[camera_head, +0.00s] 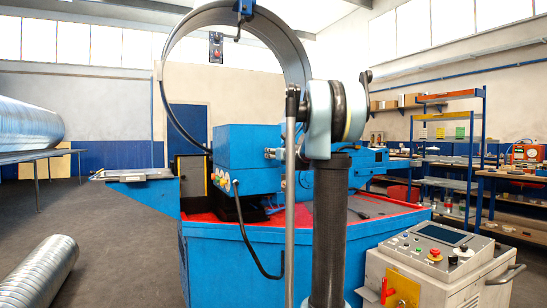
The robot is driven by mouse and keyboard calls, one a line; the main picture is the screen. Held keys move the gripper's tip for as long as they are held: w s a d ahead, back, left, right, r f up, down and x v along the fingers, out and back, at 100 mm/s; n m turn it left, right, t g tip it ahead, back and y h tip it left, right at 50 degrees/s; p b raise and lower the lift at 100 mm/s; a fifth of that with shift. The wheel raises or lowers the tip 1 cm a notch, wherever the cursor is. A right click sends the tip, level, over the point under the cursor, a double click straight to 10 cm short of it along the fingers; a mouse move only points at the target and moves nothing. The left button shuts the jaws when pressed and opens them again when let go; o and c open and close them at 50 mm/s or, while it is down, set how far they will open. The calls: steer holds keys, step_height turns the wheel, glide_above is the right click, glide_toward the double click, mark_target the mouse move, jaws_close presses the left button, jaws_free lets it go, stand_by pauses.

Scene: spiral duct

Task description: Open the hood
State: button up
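A blue machine (262,240) stands in the middle of the head view. A large grey curved band (290,48) arches over it, with a blue fitting at its top. A blue box-shaped housing (249,146) sits on the machine bed under the arch. I cannot tell for certain which part is the hood, or whether it is open or shut. My dark column and arm links stand in front of the machine, right of centre, and hide part of it.
A control cabinet (430,262) with a screen and buttons stands at the lower right. A spiral duct (40,272) lies on the floor at lower left. Shelves and a bench (520,175) line the right wall.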

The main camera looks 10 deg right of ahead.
steer(key=shift+w+a, duration=0.1)
steer(key=shift+w, duration=0.25)
jaws_close()
steer(key=shift+r, duration=0.1)
